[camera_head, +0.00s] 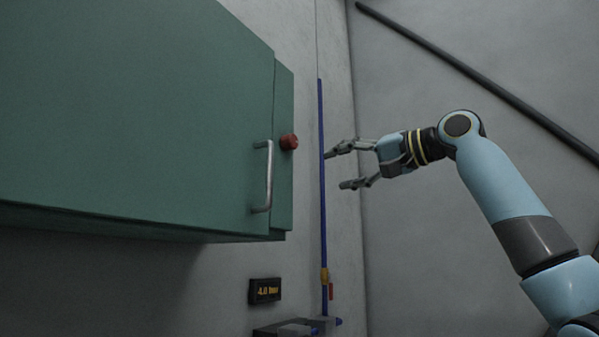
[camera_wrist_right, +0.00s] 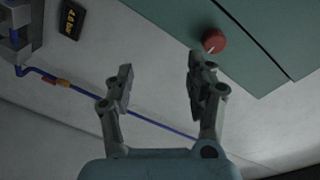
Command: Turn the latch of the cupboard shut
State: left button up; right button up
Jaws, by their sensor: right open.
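The green cupboard (camera_head: 130,110) hangs on the wall at the left of the head view, with a metal bar handle (camera_head: 268,176) on its door. The latch, a red knob (camera_head: 289,141), sits on the narrow side strip right of the handle. It also shows in the right wrist view as a round red knob (camera_wrist_right: 214,41). My right gripper (camera_head: 342,169) is open and empty, to the right of the knob and apart from it. In the right wrist view my right gripper (camera_wrist_right: 158,85) has its fingers spread, with the knob beyond the right finger. My left gripper is not in view.
A blue pipe (camera_head: 321,200) with a yellow fitting runs up the wall between the cupboard and my right gripper in the picture. A small display (camera_head: 264,291) is on the wall below the cupboard. A dark diagonal pipe (camera_head: 470,77) crosses the right wall.

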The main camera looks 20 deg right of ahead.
jog(key=n+y, duration=0.1)
send_near(295, 141)
jog(key=s+d, duration=0.1)
jog(key=p, duration=0.1)
jog(key=p+x, duration=0.2)
jog(key=x, duration=0.2)
jog(key=p+x, duration=0.2)
jog(key=x, duration=0.3)
jog(key=shift+s+a+r, duration=0.1)
jog(key=shift+a+r, duration=0.05)
jog(key=shift+r, duration=0.05)
jog(key=shift+w+a+f+p, duration=0.2)
jog(key=shift+w+a+p, duration=0.15)
jog(key=shift+w, duration=0.25)
grip_shut()
